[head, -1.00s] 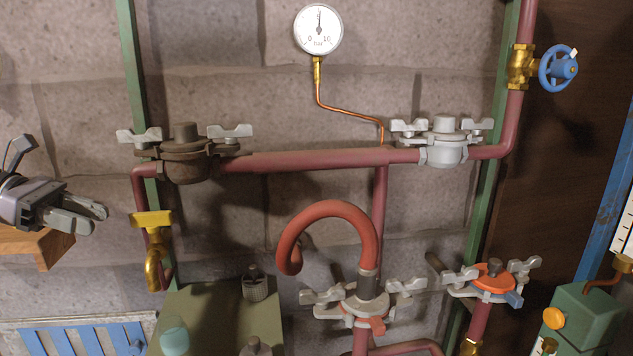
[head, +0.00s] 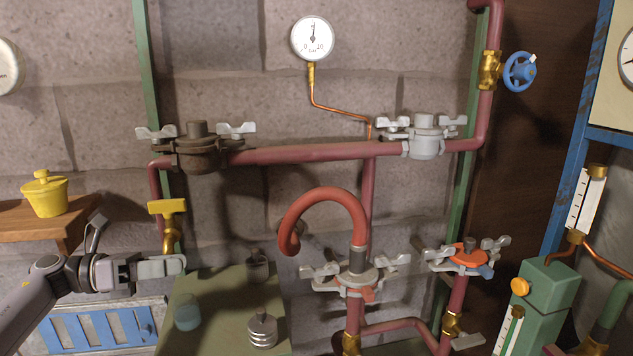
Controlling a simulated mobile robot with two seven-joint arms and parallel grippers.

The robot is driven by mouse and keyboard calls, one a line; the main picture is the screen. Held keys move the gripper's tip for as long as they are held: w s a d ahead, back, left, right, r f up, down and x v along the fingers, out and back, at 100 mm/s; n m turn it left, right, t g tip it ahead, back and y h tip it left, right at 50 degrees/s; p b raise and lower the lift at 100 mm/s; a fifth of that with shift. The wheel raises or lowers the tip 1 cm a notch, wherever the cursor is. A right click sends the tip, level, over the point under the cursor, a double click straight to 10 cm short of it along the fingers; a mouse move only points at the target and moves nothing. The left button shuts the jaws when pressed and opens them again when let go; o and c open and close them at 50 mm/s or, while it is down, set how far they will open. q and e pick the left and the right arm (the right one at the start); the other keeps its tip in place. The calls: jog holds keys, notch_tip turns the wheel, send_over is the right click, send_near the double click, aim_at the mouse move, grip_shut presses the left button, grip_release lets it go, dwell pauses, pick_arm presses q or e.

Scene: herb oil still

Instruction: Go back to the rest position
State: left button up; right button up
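My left gripper (head: 172,266) comes in from the lower left on my grey arm. Its fingers show nearly edge-on just under the brass tap (head: 170,240) with the yellow handle (head: 167,207). They overlap the tap's lower end in the picture; I cannot tell if they touch it. No held thing shows, and I cannot tell whether the fingers are apart. My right gripper is not in view.
A wooden shelf (head: 18,222) with a yellow lidded pot (head: 44,194) is above my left arm. A green-topped table (head: 210,335) bears a stack of metal weights (head: 262,331). Red pipes with clamps (head: 424,138), a gauge (head: 313,38) and a blue valve wheel (head: 519,71) line the wall.

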pick_arm(q)
jog(key=s+d+f+n+t+y, duration=0.25)
jog(key=f+n+t, duration=0.2)
jog(key=n, duration=0.35)
jog(key=s+d+f+n+t+y+p, duration=0.1)
jog(key=s+d+f+n+t, duration=0.15)
jog(key=f+n, duration=0.4)
jog(key=s+d+f+n+t+y, duration=0.2)
jog(key=d+f+n+t, duration=0.15)
jog(key=n, duration=0.55)
jog(key=s+f+n+g+y+p, duration=0.1)
jog(key=s+f+n+g+y, duration=0.1)
jog(key=s+f+n+y, duration=0.2)
jog(key=s+a+f+n+g+y, duration=0.1)
jog(key=s+f+n+g+y, duration=0.2)
jog(key=s+f+n, duration=0.7)
jog(key=s+n+y, duration=0.2)
jog(key=s+n, duration=0.3)
jog(key=s, duration=0.3)
jog(key=shift+a+f+n+p, duration=0.3)
jog(key=shift+n+p, duration=0.05)
